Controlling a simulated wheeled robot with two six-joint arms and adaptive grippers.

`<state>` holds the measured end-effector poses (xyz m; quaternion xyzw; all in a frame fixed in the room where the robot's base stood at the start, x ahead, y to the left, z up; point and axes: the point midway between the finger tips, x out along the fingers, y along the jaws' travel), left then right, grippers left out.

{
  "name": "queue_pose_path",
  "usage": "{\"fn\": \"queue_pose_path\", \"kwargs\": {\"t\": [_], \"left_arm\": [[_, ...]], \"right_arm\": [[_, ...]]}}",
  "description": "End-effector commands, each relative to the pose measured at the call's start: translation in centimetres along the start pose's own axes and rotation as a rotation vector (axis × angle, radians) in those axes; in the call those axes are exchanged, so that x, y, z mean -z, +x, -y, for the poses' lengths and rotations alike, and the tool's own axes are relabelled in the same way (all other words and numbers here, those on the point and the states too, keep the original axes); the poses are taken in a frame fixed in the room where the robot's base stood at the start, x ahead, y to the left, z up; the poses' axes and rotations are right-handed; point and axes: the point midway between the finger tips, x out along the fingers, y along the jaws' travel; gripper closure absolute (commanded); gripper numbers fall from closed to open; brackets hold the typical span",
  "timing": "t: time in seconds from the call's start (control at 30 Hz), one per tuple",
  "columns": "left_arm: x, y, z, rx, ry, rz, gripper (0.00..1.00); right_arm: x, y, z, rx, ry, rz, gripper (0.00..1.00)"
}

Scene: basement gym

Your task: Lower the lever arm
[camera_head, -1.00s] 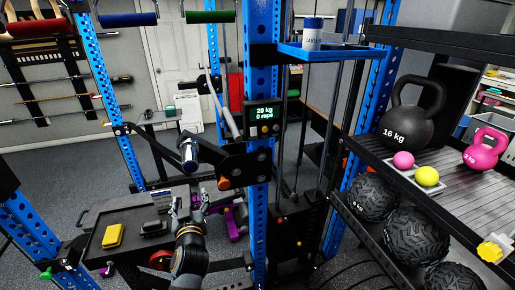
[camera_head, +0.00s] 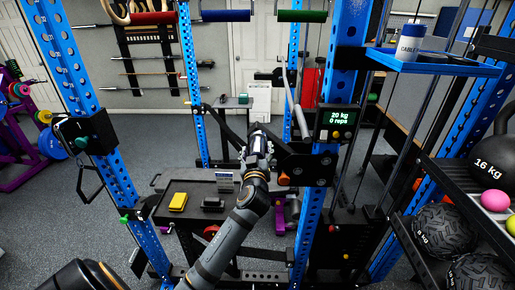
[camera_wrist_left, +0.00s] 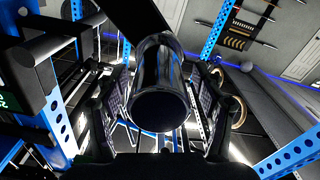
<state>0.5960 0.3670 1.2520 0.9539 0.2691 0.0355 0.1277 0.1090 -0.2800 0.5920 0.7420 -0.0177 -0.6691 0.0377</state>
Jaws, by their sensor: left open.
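The black lever arm (camera_head: 284,158) is hinged on the blue rack post beside an orange knob and points left, raised above a low black tray. My left gripper (camera_head: 257,150) is at its free end and hides most of the grip there. In the left wrist view, the lever's dark, shiny round grip (camera_wrist_left: 163,75) points toward the camera, between the two fingers of my left gripper (camera_wrist_left: 160,120). The fingers are open on either side of it; whether they touch it I cannot tell. My right gripper is not in view.
A display (camera_head: 338,118) on the post reads 20 kg, 0 reps. The black tray (camera_head: 190,215) below holds a yellow block (camera_head: 178,202). A blue shelf (camera_head: 432,64) and a rack with a 16 kg kettlebell (camera_head: 492,158) stand right. Open floor lies left.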

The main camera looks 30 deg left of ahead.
Motion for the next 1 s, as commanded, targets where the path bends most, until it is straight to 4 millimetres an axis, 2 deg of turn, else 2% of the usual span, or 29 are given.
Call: {"fn": "queue_pose_path", "kwargs": {"t": [0.33, 0.83, 1.0], "left_arm": [[-0.05, 0.60, 0.01, 0.000, -0.001, 0.001, 0.31], [-0.06, 0.57, 0.02, 0.000, 0.000, 0.001, 0.99], [-0.14, 0.57, 0.04, 0.000, -0.002, 0.001, 1.00]], "right_arm": [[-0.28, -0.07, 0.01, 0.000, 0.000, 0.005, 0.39], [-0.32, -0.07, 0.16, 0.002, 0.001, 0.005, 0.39], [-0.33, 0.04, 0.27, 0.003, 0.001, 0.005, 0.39]]}}
